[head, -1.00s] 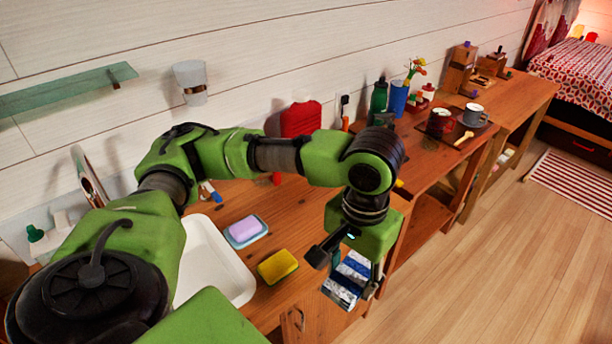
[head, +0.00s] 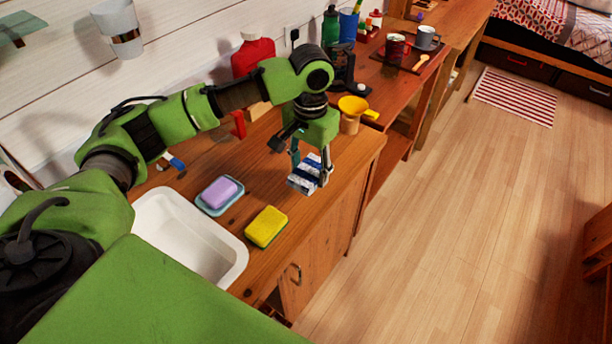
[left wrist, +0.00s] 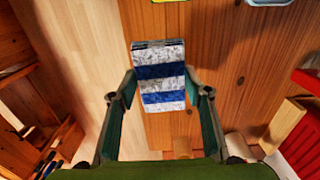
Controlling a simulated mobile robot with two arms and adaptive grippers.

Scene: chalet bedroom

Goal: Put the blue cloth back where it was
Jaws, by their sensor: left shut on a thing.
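The blue cloth (head: 304,180) is a folded pad with blue and white stripes. It is between the fingers of my left gripper (head: 311,166), which is shut on it. The left wrist view also shows the cloth (left wrist: 160,71) with a finger of my left gripper (left wrist: 160,84) on each side. The cloth is over the right part of the wooden counter (head: 262,170), near its front edge. I cannot tell whether it touches the wood. My right gripper is not in view.
A yellow sponge (head: 266,227), a purple soap bar (head: 220,191) on a blue dish and a white sink (head: 236,261) lie left of the cloth. A yellow funnel (head: 354,104) and a red container (head: 253,58) stand behind. Bare counter lies around the cloth.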

